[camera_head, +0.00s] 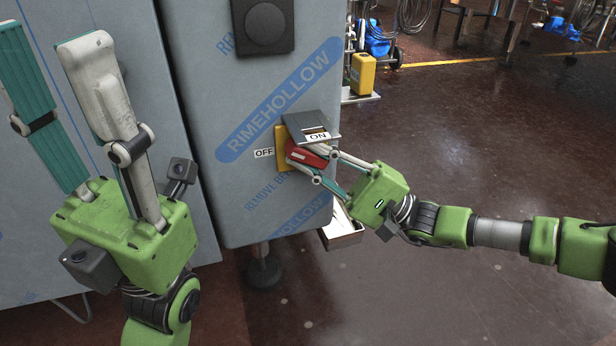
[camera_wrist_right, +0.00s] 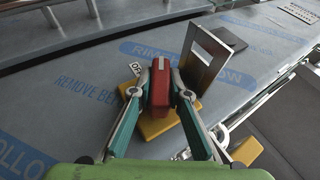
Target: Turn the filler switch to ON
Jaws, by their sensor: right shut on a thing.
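The red switch handle (camera_head: 303,157) sits on a yellow plate (camera_head: 280,141) on the side of the grey film-wrapped cabinet. An "OFF" label (camera_head: 264,153) is left of the plate, and an "ON" label (camera_head: 317,136) is just above the handle, by a dark grey bracket (camera_head: 305,122). My right gripper (camera_head: 312,162) is shut on the handle. In the right wrist view, the red handle (camera_wrist_right: 161,84) stands between both fingers, with the yellow plate (camera_wrist_right: 155,124) behind. My left gripper (camera_head: 48,45) is open and empty in front of the cabinet.
The cabinet (camera_head: 200,100) fills the left and middle, with a black square fitting (camera_head: 263,25) high on it. A small open tray (camera_head: 342,228) is below the switch. A yellow case (camera_head: 362,74) stands farther back.

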